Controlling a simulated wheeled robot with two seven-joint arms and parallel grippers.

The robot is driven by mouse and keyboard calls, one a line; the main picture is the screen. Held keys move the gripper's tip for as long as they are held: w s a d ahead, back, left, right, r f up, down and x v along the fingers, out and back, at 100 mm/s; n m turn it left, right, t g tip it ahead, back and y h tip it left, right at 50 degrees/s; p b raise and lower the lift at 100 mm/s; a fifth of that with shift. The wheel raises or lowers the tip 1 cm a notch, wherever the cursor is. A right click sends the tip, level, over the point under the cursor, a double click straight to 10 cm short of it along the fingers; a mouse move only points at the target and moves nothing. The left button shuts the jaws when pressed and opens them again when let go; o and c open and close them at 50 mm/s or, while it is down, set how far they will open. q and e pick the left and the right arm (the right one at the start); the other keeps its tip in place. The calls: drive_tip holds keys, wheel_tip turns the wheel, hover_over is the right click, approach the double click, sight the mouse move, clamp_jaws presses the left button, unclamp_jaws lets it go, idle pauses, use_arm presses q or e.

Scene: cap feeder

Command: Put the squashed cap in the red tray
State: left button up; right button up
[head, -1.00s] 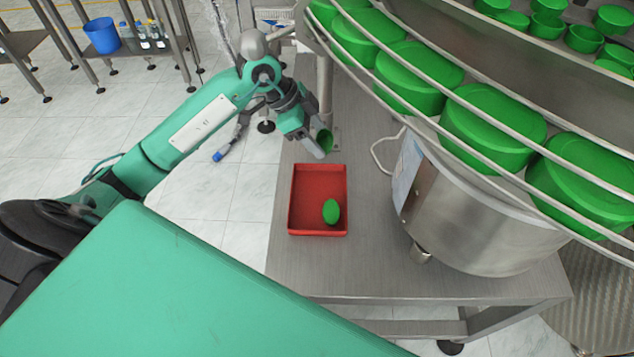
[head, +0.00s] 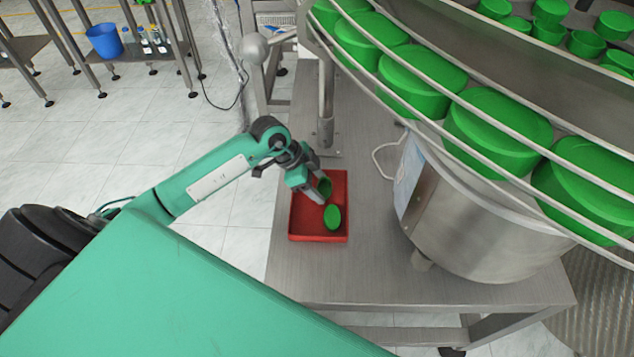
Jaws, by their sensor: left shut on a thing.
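The red tray (head: 342,238) lies on the steel table, left of the metal bowl. One green cap (head: 332,217) lies inside it, looking oval from here. My right gripper is not in view.
A steel post (head: 326,105) stands on the table (head: 365,270) behind the tray. The large metal bowl (head: 470,220) stands to the right. Curved rails with several green caps (head: 495,133) run across the upper right. The table's front is clear.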

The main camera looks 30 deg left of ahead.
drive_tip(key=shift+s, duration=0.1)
use_arm(q)
drive_tip(key=shift+f, duration=0.1)
drive_tip(key=o, duration=0.7)
drive_tip(key=shift+v, duration=6.1)
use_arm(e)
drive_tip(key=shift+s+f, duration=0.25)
